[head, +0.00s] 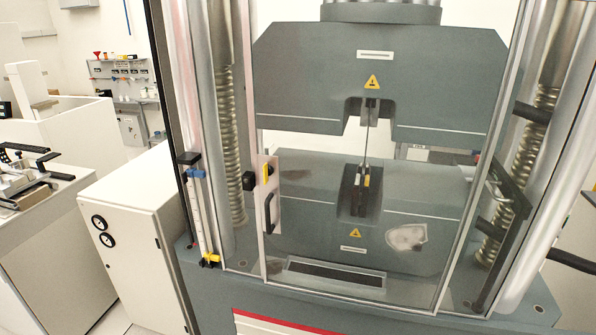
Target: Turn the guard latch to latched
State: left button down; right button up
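The guard latch (266,172) sits on a pale plate at the left edge of the clear guard door. A yellow bar on it stands near vertical, and a black knob (249,181) sticks out at the plate's left side. I cannot tell from this view whether it is latched. A black door handle (270,212) is just below it. The clear guard (330,215) stands in front of the test space and appears closed. Neither of my grippers is in view.
Behind the guard, a thin specimen (366,135) stands upright between the upper crosshead (300,75) and the lower grip (357,200). A vertical post with blue and yellow clips (197,215) stands left of the latch. A white cabinet (130,225) is further left.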

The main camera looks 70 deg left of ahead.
aim_at(267, 170)
jog(key=u, duration=2.55)
